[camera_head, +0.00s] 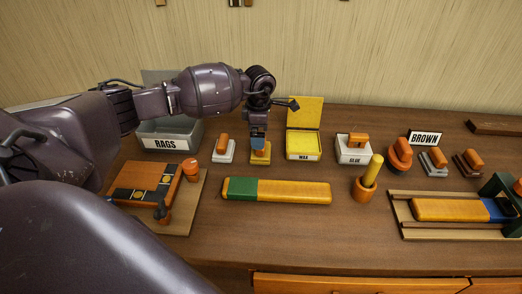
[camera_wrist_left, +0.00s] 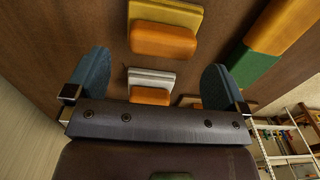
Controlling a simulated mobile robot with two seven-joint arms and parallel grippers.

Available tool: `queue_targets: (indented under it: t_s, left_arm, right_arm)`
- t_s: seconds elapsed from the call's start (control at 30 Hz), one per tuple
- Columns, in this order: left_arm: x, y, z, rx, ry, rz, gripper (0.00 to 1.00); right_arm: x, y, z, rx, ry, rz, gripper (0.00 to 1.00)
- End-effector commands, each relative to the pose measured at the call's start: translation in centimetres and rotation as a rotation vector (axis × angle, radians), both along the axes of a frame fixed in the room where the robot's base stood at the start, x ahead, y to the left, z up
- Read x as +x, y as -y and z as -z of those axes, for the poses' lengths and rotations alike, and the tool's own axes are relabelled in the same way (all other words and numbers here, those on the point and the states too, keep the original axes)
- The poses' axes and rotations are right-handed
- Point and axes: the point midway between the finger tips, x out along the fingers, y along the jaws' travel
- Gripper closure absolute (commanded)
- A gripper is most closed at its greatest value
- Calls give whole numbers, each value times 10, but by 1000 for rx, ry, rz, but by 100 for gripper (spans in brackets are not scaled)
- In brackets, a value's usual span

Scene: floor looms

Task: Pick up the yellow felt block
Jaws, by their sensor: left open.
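The yellow felt block (camera_head: 261,156) is a small yellow pad with an orange grip on top. It lies on the bench between the white block and the open yellow WAX box. In the left wrist view the yellow felt block (camera_wrist_left: 165,14) is at the top edge, beyond the fingertips. My left gripper (camera_head: 258,142) reaches in from the left and covers part of the block in the head view. In the wrist view my left gripper (camera_wrist_left: 155,75) shows two blue fingers wide apart with nothing held between them. My right gripper is not in view.
A white block with orange grip (camera_head: 223,151) lies left of the yellow one. The WAX box (camera_head: 303,150) stands right. A long yellow-green block (camera_head: 285,190) lies in front. The grey RAGS box (camera_head: 170,136) is left; a GLUE box (camera_head: 353,155) is further right.

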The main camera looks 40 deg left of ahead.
Motion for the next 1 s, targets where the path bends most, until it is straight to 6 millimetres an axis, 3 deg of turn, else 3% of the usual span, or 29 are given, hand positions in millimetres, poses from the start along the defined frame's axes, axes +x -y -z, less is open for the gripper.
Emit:
queue_targets:
  t_s: [0.27,0.6,0.83,0.87,1.0]
  left_arm:
    - [0,2,20,-2,0,-1,0]
    - [-1,5,62,-2,-1,-1,0]
    - [0,5,63,-1,2,-1,0]
    - [0,5,63,-1,2,-1,2]
    - [0,5,63,-1,2,-1,23]
  right_arm:
    - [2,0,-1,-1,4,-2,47]
    - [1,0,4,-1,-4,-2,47]
    - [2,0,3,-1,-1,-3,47]
    - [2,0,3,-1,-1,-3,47]
    - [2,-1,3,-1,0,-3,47]
